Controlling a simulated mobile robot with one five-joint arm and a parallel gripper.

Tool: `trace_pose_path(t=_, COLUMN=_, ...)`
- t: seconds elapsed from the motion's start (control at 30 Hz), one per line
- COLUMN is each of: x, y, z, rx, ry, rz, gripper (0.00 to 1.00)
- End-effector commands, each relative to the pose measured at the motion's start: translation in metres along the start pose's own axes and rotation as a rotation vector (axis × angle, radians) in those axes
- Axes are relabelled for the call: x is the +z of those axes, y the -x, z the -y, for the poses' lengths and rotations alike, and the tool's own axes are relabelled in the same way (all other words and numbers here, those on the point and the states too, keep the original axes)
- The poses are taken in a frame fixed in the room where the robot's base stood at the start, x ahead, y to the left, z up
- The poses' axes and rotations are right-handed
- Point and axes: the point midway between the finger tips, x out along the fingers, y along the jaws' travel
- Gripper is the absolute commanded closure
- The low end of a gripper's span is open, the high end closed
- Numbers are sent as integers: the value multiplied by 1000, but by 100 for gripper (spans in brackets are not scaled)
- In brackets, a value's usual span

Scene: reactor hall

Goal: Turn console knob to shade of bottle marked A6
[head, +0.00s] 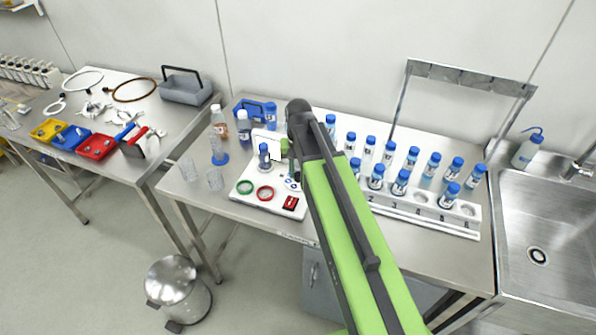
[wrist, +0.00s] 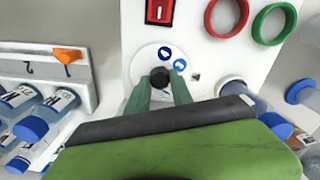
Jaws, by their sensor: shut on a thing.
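The black console knob (wrist: 160,77) sits on a round white dial (wrist: 148,58) with two blue round marks beside it. My gripper (wrist: 159,84) is shut on the knob, a green finger on each side. The knob's pointer cannot be made out. In the head view the white console (head: 235,192) stands on the steel bench, and my arm hides most of the gripper and the knob. Several blue-capped bottles with blue contents stand in a white rack (head: 440,222) to the right. Their labels are too small to read, so I cannot tell which is A6.
The console also bears a red switch (wrist: 159,11), a green ring (wrist: 227,16) and a red ring (wrist: 273,22). Loose bottles and clear beakers (head: 215,179) stand left of it. A sink (head: 545,235) is at the right. A side table with coloured bins (head: 97,147) is at the left.

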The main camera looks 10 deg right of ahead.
Motion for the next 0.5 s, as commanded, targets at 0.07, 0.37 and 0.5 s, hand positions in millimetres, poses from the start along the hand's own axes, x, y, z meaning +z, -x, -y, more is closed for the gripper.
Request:
trace_pose_path(t=0.07, x=-1, y=0, z=0, rx=-1, ry=-71, rz=-2, gripper=100)
trace_pose_path(t=0.37, x=-1, y=0, z=0, rx=-1, ry=-356, rz=-2, gripper=100)
trace_pose_path(t=0.5, x=-1, y=0, z=0, rx=-1, ry=-490, rz=-2, gripper=100)
